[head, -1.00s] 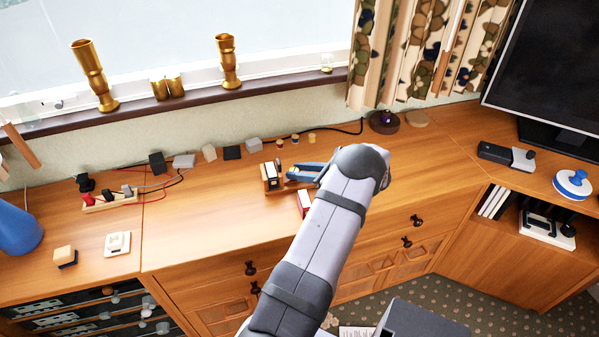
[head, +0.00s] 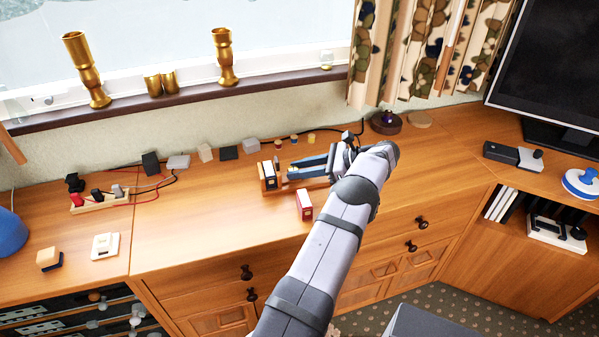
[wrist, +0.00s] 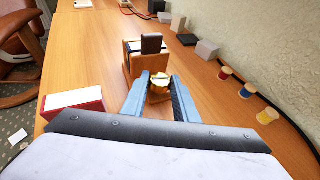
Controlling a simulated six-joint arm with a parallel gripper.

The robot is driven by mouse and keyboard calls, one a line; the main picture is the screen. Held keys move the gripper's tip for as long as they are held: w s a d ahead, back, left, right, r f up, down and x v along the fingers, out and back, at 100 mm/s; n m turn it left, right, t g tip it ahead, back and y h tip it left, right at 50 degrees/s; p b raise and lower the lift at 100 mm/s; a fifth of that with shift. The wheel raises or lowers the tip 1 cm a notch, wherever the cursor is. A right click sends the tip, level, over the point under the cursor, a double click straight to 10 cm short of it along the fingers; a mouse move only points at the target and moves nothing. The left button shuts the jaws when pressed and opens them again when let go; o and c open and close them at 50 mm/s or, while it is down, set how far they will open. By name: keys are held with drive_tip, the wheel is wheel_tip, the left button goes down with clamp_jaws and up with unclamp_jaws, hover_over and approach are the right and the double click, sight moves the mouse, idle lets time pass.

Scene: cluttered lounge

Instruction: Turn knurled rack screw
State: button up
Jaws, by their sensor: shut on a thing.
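A small wooden rack (head: 263,186) with dark and white pieces in it stands on the desk. In the wrist view the rack (wrist: 131,64) is straight ahead, with a dark upright piece (wrist: 151,43) in it. The brass-coloured knurled screw (wrist: 158,88) is on the near side of the rack, between my blue fingers. My gripper (wrist: 158,80) is shut on the screw, one finger on each side. In the head view my gripper (head: 292,171) reaches leftward, low over the desk, to the rack. The screw's contact with the rack is too small to make out.
A red box with a white face (head: 304,205) stands close in front of my gripper. Cables run behind. The desk front left of the box is clear.

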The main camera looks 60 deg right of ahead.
drive_tip(key=shift+r, duration=0.1)
drive_tip(key=o, duration=0.8)
drive_tip(key=b+v, duration=0.1)
drive_tip(key=v, duration=0.4)
drive_tip(key=shift+s, duration=0.15)
drive_tip(key=shift+v, duration=1)
